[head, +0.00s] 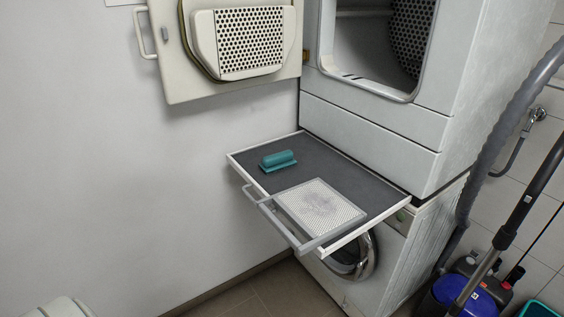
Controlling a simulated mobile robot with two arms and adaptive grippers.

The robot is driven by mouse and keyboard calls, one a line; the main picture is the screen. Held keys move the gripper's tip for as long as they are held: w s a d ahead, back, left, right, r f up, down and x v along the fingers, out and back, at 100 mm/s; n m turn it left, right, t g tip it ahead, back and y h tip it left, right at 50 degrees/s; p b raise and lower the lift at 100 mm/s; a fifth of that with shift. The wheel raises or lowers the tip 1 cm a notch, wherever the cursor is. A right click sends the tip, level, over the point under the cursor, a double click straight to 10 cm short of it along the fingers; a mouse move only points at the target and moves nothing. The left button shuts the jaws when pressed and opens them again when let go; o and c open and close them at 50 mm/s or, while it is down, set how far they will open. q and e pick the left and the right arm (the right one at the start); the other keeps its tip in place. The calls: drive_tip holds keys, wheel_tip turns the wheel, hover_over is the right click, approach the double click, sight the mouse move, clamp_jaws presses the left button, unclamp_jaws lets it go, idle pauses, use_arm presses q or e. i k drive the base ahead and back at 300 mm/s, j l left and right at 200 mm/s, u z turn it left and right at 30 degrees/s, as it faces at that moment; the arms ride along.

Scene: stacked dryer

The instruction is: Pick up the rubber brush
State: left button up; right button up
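The rubber brush (278,160) is teal, with a rounded handle above a flat base. It lies on the dark grey pull-out shelf (330,165), near the shelf's left side. Nothing covers it in the head view. Neither of my grippers shows clearly in this view; only a pale rounded shape appears at the bottom left corner.
A mesh lint filter (318,207) lies on the shelf's front part. The shelf has a front handle (275,220). The dryer (390,125) stands above, its door (230,50) open to the left. The washer (380,270) is below. A vacuum hose (497,130) and bottles crowd the right.

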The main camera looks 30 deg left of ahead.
sight(273, 163)
drive_tip(key=i+u, duration=0.15)
drive_tip(key=u, duration=0.25)
drive_tip(key=i+l+u, duration=0.1)
drive_tip(key=u, duration=0.3)
drive_tip(key=i+l+u, duration=0.1)
drive_tip(key=u, duration=0.3)
drive_tip(key=l+u, duration=0.35)
drive_tip(key=i+j, duration=0.05)
